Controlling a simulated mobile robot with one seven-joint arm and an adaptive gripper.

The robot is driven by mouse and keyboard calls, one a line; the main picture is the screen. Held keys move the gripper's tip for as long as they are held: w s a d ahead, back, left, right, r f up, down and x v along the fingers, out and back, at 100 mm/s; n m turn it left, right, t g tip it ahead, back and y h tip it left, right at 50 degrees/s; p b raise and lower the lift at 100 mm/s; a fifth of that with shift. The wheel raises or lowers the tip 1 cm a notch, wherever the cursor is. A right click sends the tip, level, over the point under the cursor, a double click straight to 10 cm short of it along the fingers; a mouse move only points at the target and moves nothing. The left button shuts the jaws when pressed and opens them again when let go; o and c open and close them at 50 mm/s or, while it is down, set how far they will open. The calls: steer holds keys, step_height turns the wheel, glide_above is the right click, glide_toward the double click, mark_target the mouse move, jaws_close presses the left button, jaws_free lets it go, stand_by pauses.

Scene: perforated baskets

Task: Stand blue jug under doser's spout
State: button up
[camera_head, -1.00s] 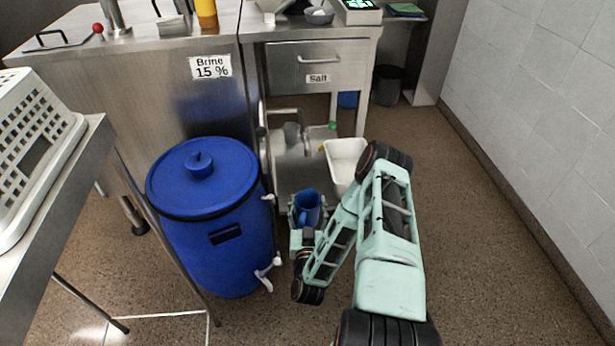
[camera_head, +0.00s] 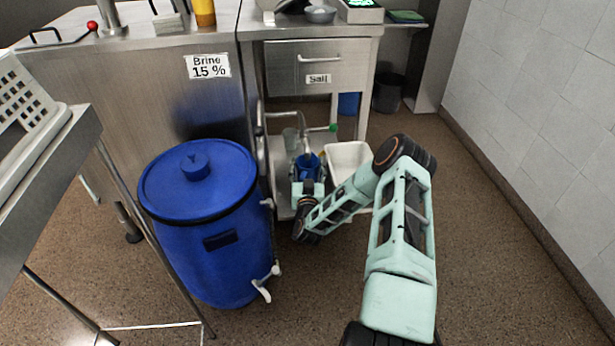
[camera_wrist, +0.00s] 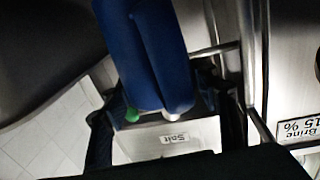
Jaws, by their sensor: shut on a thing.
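The blue jug (camera_head: 307,160) is held by my gripper (camera_head: 308,178) at the low steel shelf between the blue barrel and the white bin. Its open top faces up in the head view. In the wrist view the jug (camera_wrist: 150,50) fills the upper middle, between dark fingers, with my gripper (camera_wrist: 160,105) shut on it. A bent metal pipe with a green end (camera_head: 333,128), seemingly the doser, stands just behind the jug. Whether the jug is directly under its spout, or touches the shelf, I cannot tell. My gripper partly hides the jug's lower part.
The large blue barrel (camera_head: 200,220) with a white tap (camera_head: 263,285) stands close on the left. A white bin (camera_head: 349,158) is close on the right. The steel counter with the Salt drawer (camera_head: 318,62) is behind. Floor (camera_head: 480,240) on the right is clear.

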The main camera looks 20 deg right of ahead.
mark_target(308, 177)
steer(key=shift+w+f+b, duration=0.1)
steer(key=shift+f+b, duration=1.1)
steer(key=shift+f, duration=0.5)
steer(key=shift+f, duration=0.2)
steer(key=o, duration=1.2)
steer(key=shift+c, duration=0.2)
steer(key=shift+r, duration=0.2)
steer(key=shift+s+a, duration=0.15)
steer(key=shift+s, duration=0.15)
steer(key=p+v, duration=0.3)
steer(key=v, duration=0.8)
steer(key=shift+s+p, duration=0.2)
steer(key=shift+p, duration=0.1)
